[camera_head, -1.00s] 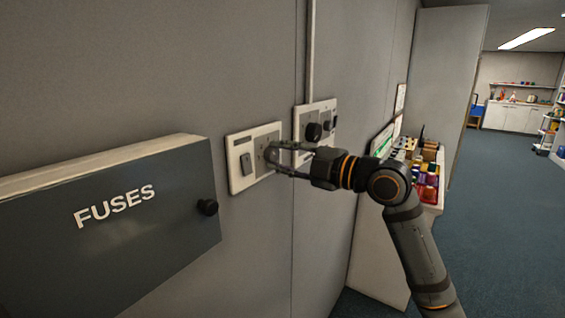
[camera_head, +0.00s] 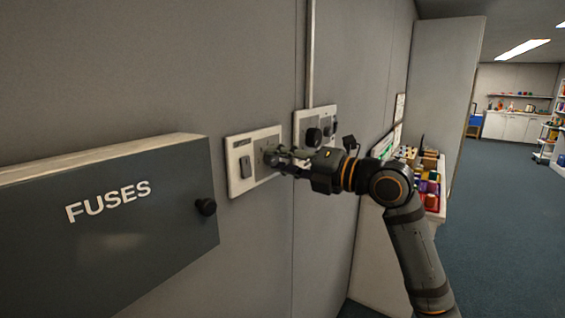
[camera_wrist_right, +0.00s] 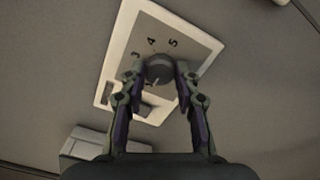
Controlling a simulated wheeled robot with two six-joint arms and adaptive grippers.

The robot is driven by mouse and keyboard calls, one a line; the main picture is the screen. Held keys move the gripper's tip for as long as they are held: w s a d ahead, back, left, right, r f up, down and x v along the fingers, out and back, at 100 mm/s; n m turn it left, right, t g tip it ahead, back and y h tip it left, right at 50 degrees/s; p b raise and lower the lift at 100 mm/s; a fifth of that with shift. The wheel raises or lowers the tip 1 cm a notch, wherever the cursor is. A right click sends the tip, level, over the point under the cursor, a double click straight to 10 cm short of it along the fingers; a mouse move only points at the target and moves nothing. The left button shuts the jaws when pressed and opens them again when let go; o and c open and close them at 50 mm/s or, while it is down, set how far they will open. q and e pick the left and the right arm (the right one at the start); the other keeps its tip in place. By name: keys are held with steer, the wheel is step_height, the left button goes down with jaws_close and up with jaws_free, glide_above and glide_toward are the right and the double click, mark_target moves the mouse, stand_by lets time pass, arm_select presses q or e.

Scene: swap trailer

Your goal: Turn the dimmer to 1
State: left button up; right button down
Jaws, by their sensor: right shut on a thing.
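The dimmer is a dark round knob (camera_wrist_right: 159,69) on a pale wall plate (camera_wrist_right: 187,30) printed with 3, 4 and 5. A light mark shows at the knob's lower left in the right wrist view; I cannot read its exact setting. My right gripper (camera_wrist_right: 159,75) has its fingers on both sides of the knob, shut on it. My left gripper is out of view.
A grey FUSES box (camera_head: 110,235) with a black knob juts out at the left. A second wall plate (camera_head: 329,113) with a dark knob (camera_head: 313,136) lies just beyond my gripper. A counter with colourful items (camera_head: 430,185) stands further right. Open floor lies at the right.

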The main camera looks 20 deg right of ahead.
stand_by(0.4)
steer(key=c, duration=1)
jaws_free()
steer(key=shift+r, duration=0.1)
